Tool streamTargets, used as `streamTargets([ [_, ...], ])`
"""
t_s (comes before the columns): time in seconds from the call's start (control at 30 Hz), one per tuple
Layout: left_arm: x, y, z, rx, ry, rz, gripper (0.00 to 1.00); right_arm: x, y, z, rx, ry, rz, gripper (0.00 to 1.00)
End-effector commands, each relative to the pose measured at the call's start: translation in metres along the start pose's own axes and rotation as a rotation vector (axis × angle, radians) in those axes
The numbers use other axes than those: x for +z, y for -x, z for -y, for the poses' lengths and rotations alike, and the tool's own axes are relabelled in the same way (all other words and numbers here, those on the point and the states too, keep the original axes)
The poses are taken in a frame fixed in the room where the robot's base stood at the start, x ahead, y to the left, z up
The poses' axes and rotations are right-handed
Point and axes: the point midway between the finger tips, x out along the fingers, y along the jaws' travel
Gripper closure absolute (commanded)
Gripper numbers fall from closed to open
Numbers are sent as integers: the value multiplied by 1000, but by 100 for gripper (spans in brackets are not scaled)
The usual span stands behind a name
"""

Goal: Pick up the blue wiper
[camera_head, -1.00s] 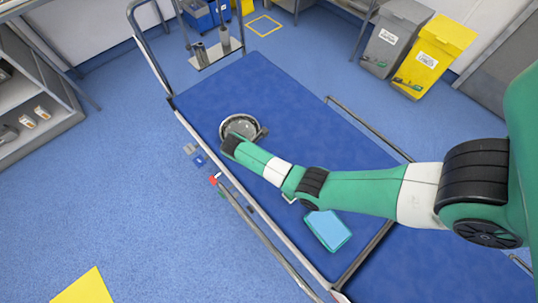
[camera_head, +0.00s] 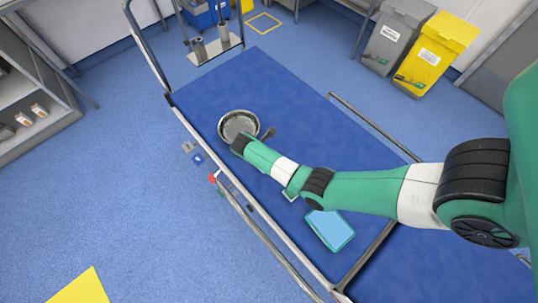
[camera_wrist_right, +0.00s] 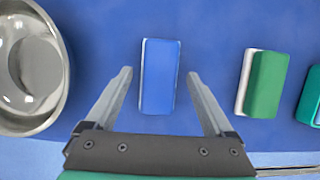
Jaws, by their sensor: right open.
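The blue wiper (camera_wrist_right: 160,60), a rectangular block with a pale left edge, lies flat on the blue operating table in the right wrist view. My right gripper (camera_wrist_right: 160,74) is open, with one finger on each side of the wiper and gaps on both sides. The wiper is not held. In the head view my right arm comes in from the right and hides the wiper and the gripper's fingers. My left gripper is not in view.
A metal bowl (camera_wrist_right: 60,75) stands left of the blue wiper, also seen in the head view (camera_head: 236,120). A green wiper (camera_wrist_right: 266,84) lies to the right, with a teal case (camera_wrist_right: 314,92) beyond it. The light-blue case (camera_head: 330,229) lies near the table's (camera_head: 290,85) side.

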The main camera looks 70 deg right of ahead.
Motion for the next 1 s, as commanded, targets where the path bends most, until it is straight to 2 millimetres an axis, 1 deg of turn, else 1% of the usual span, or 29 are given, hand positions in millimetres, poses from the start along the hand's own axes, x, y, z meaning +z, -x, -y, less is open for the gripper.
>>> streamTargets([
  [0.4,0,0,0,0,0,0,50,-1,-2,0,1,0,0,12],
  [0.47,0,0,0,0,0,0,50,-1,-2,0,1,0,0,21],
  [0.5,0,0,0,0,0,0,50,-1,-2,0,1,0,0,29],
  [0.57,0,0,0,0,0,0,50,-1,-2,0,1,0,0,40],
  [0.6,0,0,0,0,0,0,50,-1,-2,0,1,0,0,47],
  [0.67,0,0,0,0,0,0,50,-1,-2,0,1,0,0,57],
  [0.7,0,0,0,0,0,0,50,-1,-2,0,1,0,0,65],
  [0.9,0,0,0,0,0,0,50,-1,-2,0,1,0,0,100],
  [1.0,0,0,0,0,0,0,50,-1,-2,0,1,0,0,100],
])
